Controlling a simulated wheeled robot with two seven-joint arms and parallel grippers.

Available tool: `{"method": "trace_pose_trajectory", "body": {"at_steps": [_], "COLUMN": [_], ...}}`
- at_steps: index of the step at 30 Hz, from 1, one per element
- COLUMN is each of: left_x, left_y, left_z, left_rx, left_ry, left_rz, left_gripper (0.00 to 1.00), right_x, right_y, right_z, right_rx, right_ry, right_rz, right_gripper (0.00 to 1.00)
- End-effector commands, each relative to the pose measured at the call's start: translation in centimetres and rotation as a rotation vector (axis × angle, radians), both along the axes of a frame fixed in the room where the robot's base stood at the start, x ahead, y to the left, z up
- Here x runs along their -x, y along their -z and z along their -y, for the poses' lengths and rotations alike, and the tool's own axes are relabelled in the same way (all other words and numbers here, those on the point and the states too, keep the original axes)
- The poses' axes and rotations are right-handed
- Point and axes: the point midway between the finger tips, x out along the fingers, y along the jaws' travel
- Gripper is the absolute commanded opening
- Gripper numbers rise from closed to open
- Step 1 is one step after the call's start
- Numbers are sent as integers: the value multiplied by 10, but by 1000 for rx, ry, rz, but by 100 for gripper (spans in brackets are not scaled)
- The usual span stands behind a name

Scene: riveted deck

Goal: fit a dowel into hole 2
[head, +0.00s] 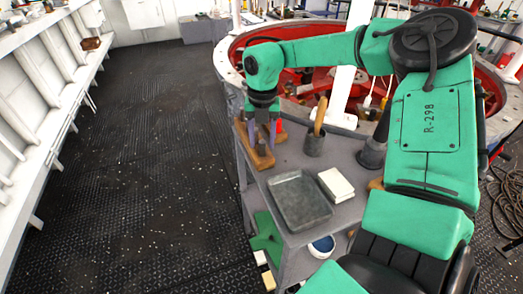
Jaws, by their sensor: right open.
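A wooden block (265,161) lies near the left corner of the grey workbench. My right gripper (262,146) points down over it, its fingers apart. I cannot tell whether the fingers touch the block or whether anything stands between them. The block's holes and any numbers are too small or hidden to make out. A light wooden rod (320,115), perhaps a dowel, leans upright in a dark grey cup (315,145) to the right of the gripper. My left gripper is not in view.
On the workbench (347,214) are a grey metal tray (301,202), a white block-like stack (336,184) and a dark cone-shaped thing (373,153). A small red thing (281,131) is just beside the gripper. A large red ring structure (240,50) rises behind. Open deck (150,170) lies left.

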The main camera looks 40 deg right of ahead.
Motion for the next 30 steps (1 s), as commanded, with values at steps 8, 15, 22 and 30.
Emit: {"method": "trace_pose_trajectory", "body": {"at_steps": [8, 15, 22, 30], "left_x": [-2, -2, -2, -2], "left_y": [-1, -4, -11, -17], "left_z": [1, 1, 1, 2], "left_rx": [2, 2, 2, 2], "left_ry": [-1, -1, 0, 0], "left_rz": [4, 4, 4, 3], "left_gripper": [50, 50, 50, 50], "right_x": [0, 0, 0, 0], "right_y": [-1, -6, -16, -28], "right_z": [0, 0, 0, 0], "right_rx": [0, 0, 0, 0], "right_ry": [0, 0, 0, 0], "right_rz": [0, 1, 1, 1], "right_gripper": [0, 0, 0, 0]}}
